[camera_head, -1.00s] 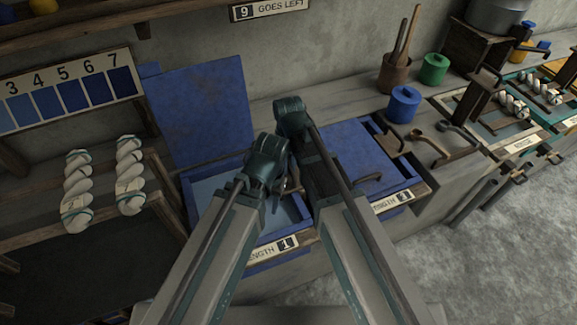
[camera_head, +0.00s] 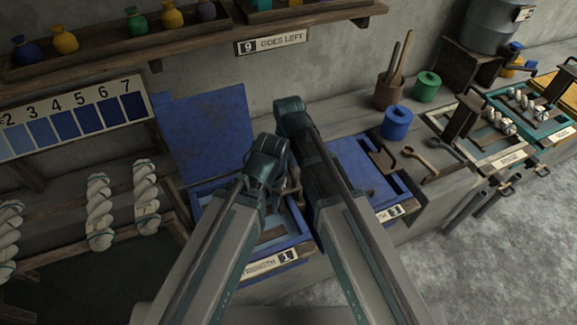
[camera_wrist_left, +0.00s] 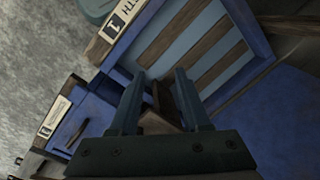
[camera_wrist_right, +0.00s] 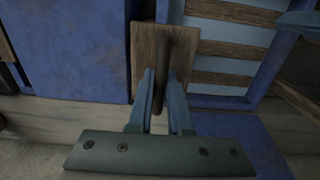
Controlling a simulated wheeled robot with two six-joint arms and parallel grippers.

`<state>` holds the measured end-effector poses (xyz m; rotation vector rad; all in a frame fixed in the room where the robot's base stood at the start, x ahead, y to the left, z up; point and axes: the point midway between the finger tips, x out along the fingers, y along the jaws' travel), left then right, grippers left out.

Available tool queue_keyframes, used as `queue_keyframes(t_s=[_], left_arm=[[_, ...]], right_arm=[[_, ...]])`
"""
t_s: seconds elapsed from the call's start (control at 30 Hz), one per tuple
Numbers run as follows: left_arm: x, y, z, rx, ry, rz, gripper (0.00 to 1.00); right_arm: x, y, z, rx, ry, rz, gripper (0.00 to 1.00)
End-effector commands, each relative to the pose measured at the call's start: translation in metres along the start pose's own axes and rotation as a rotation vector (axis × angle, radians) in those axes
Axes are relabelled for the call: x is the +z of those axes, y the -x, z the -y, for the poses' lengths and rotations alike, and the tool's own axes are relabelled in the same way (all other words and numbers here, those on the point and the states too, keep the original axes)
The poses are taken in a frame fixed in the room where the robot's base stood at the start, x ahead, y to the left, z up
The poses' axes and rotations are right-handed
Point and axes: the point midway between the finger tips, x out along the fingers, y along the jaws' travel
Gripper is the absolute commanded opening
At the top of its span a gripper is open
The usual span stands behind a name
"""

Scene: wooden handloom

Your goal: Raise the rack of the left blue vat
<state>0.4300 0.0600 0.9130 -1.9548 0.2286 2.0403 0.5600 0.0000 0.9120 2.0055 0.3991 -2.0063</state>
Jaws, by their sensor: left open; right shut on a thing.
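The left blue vat (camera_head: 296,242) has its lid (camera_head: 207,130) open against the wall and a "STRENGTH 1" label on its front. Its wooden slatted rack (camera_head: 270,236) shows partly in the vat mouth; the slats also show over pale blue in the left wrist view (camera_wrist_left: 212,66). My right gripper (camera_wrist_right: 160,78) is shut on a dark wooden bar in front of a brown wooden plate (camera_wrist_right: 147,45) at the rack's end. My left gripper (camera_wrist_left: 158,76) is open, with a wooden piece (camera_wrist_left: 164,104) between and beyond its fingers. My arms hide much of the vat in the head view.
A second blue vat (camera_head: 362,170) stands close on the right, lid shut. Twisted skeins (camera_head: 99,212) hang at the left. A bottle shelf (camera_head: 110,50) runs above.

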Motion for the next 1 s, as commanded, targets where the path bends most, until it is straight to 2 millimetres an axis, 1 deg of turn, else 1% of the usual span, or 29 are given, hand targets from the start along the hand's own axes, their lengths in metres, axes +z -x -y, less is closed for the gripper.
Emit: queue_keyframes(t_s=[0.03,0.7,0.97,1.0], left_arm=[[0.001,0.01,0.001,0.0,0.0,0.0,0.47],[0.004,0.072,0.007,0.0,0.0,0.0,0.47],[0.004,0.072,0.007,0.0,-0.001,0.0,0.47],[0.004,0.072,0.007,0.0,-0.001,0.0,0.47]], right_arm=[[0.0,0.01,0.0,0.0,0.0,-0.001,0.0],[-0.001,0.072,0.0,0.0,0.0,-0.001,0.0],[-0.001,0.072,0.0,0.001,0.0,-0.002,0.0],[-0.001,0.072,0.0,0.001,0.0,-0.002,0.19]])
